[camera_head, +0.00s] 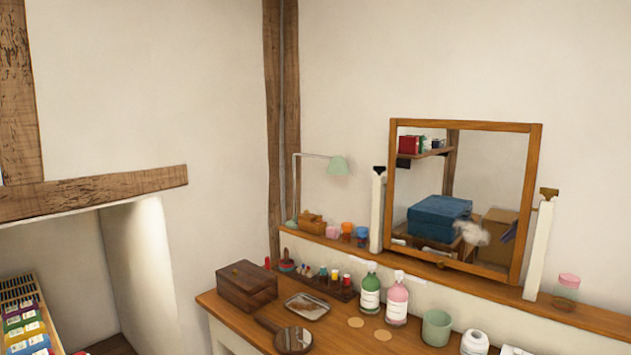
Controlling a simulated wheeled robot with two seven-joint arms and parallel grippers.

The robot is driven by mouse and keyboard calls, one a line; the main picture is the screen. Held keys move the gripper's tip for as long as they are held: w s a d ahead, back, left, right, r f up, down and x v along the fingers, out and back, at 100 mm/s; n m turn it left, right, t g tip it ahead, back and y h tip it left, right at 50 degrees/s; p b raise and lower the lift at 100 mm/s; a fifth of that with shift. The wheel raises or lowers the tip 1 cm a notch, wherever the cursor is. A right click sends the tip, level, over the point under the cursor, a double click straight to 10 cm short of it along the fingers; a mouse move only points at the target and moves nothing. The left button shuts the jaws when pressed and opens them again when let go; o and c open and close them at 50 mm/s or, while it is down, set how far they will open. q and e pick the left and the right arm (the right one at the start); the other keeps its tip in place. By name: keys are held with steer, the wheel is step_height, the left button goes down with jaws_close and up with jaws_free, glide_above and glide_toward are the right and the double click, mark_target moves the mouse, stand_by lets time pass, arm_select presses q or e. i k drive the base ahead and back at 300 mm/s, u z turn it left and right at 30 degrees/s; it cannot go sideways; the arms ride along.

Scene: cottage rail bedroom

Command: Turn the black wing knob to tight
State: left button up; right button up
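A framed mirror (465,124) stands tilted between two white posts on the wall ledge at the right. A small dark wing-shaped knob (380,170) sits at the top of the left post (377,213). A similar brownish-dark knob (549,193) sits at the top of the right post (539,248). Neither of my grippers is in view.
A wooden dresser top (235,312) below the ledge (480,282) holds a wooden box (246,285), a green bottle (370,290), a pink bottle (397,302), a green cup (436,328) and a round hand mirror (293,340). A lamp (338,166) and small jars stand left of the mirror.

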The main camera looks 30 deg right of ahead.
mark_target(379, 170)
steer(key=u, duration=0.3)
steer(key=i, duration=2.9)
steer(key=z, duration=1.9)
